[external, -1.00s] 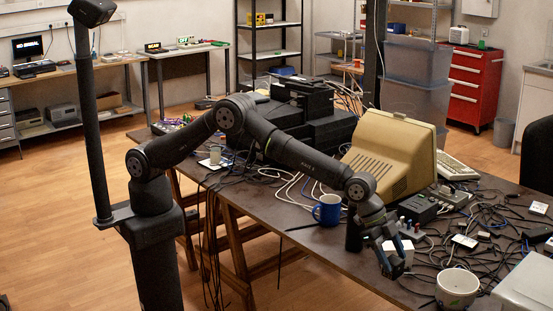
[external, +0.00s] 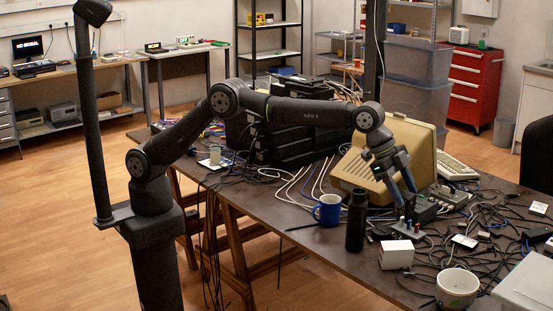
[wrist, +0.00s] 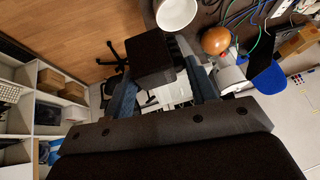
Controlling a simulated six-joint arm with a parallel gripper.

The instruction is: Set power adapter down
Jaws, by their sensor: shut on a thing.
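My gripper (external: 401,190) is raised over the cluttered desk in front of the beige monitor, its fingers pointing down and to the right. In the wrist view, my gripper (wrist: 160,85) is shut on a dark, boxy block, which I take to be the power adapter (wrist: 150,52). It sits between the two blue-grey fingertips. In the external view, the adapter is hard to tell from the black equipment behind the fingertips. I cannot tell there whether it touches anything.
A blue mug (external: 328,210), a black bottle (external: 356,222), a white box (external: 396,255) and a white bowl (external: 457,288) stand on the desk (external: 300,232). The beige monitor (external: 385,158) is close behind my gripper. Cables crowd the right side; the front left is barer.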

